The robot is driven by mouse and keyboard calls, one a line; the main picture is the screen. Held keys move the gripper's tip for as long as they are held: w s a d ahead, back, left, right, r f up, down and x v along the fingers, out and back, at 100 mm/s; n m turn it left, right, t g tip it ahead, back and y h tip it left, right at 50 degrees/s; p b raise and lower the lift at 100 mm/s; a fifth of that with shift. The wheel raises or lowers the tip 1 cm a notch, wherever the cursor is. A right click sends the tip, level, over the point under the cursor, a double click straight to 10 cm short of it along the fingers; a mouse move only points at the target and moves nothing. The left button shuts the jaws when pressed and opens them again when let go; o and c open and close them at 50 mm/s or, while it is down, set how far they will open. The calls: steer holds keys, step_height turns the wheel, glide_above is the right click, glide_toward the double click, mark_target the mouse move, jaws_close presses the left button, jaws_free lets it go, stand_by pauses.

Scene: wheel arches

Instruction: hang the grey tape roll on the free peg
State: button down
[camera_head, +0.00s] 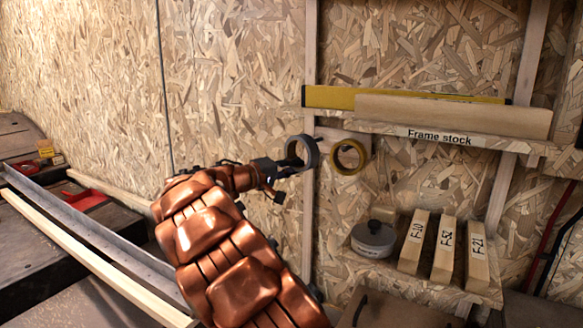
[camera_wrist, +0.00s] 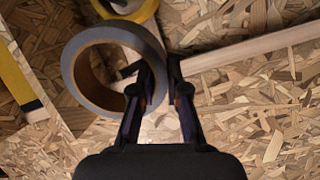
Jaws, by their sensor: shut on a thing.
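The grey tape roll (camera_head: 313,153) is held up against the wall board, just left of the yellow tape roll (camera_head: 361,158). My gripper (camera_head: 291,168) is shut on the near side of the grey roll's ring. In the wrist view my gripper (camera_wrist: 160,82) has one finger inside the ring and one outside the grey roll (camera_wrist: 82,48). The yellow roll (camera_wrist: 142,12) shows at the top edge there. A short dark piece shows inside the grey ring; I cannot tell whether it is a peg. Whether the roll is around a peg is unclear.
A shelf marked Frame stock (camera_head: 400,129) carries a yellow bar (camera_head: 335,97) and a wooden board (camera_head: 455,115). A lower shelf holds a lidded grey pot (camera_head: 373,241) and several labelled wood blocks (camera_head: 444,250). A wooden stud (camera_head: 308,235) runs below the grey roll.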

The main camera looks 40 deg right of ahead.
steer(key=w+d+f+p, duration=0.1)
steer(key=w+d, duration=0.1)
steer(key=d, duration=0.5)
steer(key=shift+d+f, duration=0.15)
steer(key=shift+f, duration=0.15)
stand_by(0.8)
steer(key=shift+w, duration=0.1)
stand_by(0.5)
steer(key=c, duration=1.1)
jaws_free()
steer(key=w+a, duration=0.1)
steer(key=a, duration=1.1)
steer(key=shift+r, duration=0.15)
